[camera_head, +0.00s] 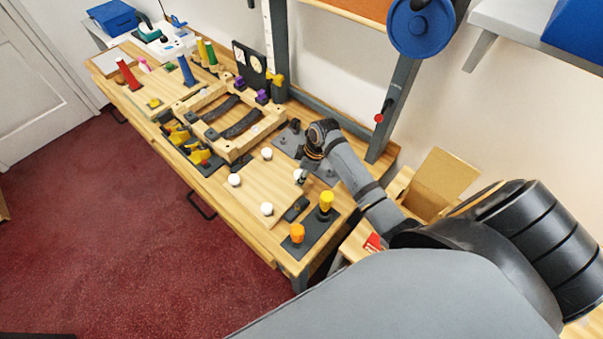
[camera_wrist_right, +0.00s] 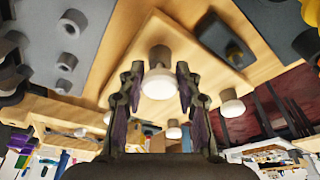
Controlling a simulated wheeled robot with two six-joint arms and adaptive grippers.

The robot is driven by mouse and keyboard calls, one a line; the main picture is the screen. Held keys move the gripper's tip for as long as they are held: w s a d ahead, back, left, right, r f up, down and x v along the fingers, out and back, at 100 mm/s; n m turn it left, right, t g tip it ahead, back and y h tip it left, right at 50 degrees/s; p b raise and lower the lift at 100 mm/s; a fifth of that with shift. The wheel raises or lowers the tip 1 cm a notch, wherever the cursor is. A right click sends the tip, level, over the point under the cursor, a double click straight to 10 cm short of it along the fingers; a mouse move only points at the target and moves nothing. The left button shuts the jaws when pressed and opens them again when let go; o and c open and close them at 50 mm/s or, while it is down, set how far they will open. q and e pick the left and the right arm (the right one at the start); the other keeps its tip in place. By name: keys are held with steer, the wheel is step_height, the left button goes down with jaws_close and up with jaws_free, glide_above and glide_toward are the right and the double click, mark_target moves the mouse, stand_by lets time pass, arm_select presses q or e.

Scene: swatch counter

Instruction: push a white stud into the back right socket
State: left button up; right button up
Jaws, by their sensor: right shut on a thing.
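The pale wooden board (camera_head: 262,182) on the counter carries white round studs near its corners: one toward the back (camera_head: 267,153), one at the left (camera_head: 235,180) and one at the front (camera_head: 266,209). My right gripper (camera_head: 301,172) is at the board's right corner, shut on a white stud (camera_head: 299,178) there, partly hidden in the head view. In the right wrist view its two fingers flank this white stud (camera_wrist_right: 159,84), whose head faces the camera against the board (camera_wrist_right: 190,58). How deep it sits in its socket I cannot tell. My left gripper is not in view.
A dark plate with orange (camera_head: 297,233) and yellow (camera_head: 326,200) knobs lies right of the board. A small dark block (camera_head: 295,209) sits close by the board's edge. A wooden frame with dark straps (camera_head: 238,122) stands left. An open cardboard box (camera_head: 440,180) is beyond my right arm.

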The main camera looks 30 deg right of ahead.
steer(key=shift+f, duration=0.3)
steer(key=shift+f+p, duration=0.1)
steer(key=shift+p, duration=0.55)
stand_by(0.5)
steer(key=shift+f, duration=0.35)
stand_by(0.6)
steer(key=o, duration=0.9)
steer(key=shift+o, duration=0.4)
steer(key=shift+o, duration=1.2)
